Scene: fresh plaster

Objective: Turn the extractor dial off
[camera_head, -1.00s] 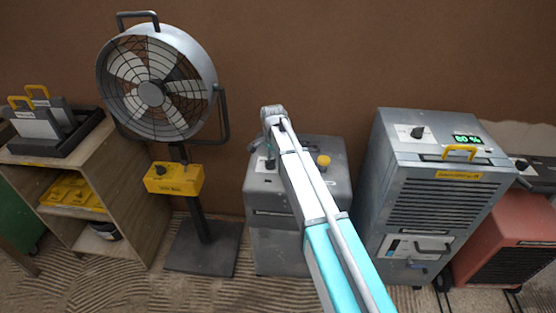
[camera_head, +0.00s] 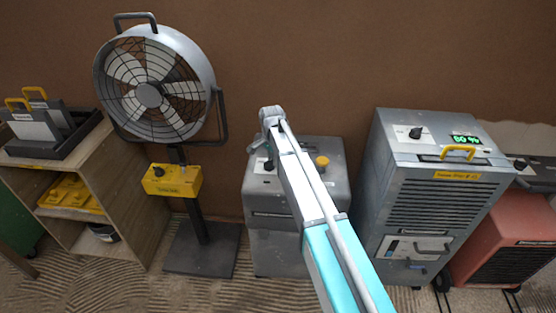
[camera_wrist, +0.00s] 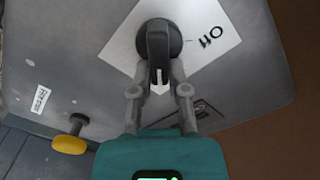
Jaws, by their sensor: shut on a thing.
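The extractor is a grey box (camera_head: 333,202) behind my arm in the head view, and its grey top (camera_wrist: 70,50) fills much of the wrist view. Its black round dial (camera_wrist: 160,35) has a raised grip bar and sits on a white plate (camera_wrist: 205,25). The word "Off" is on the plate, to the right of the dial. My gripper (camera_wrist: 160,78) is shut on the dial's grip bar, one finger on each side. The bar lies roughly upright in the wrist view, not towards "Off".
A yellow knob (camera_head: 322,161) stands on the extractor's top; it also shows in the wrist view (camera_wrist: 68,145). A fan (camera_head: 155,85) on a stand is to the left, a tall grey dehumidifier (camera_head: 440,200) to the right. A brown wall (camera_head: 300,60) rises close behind.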

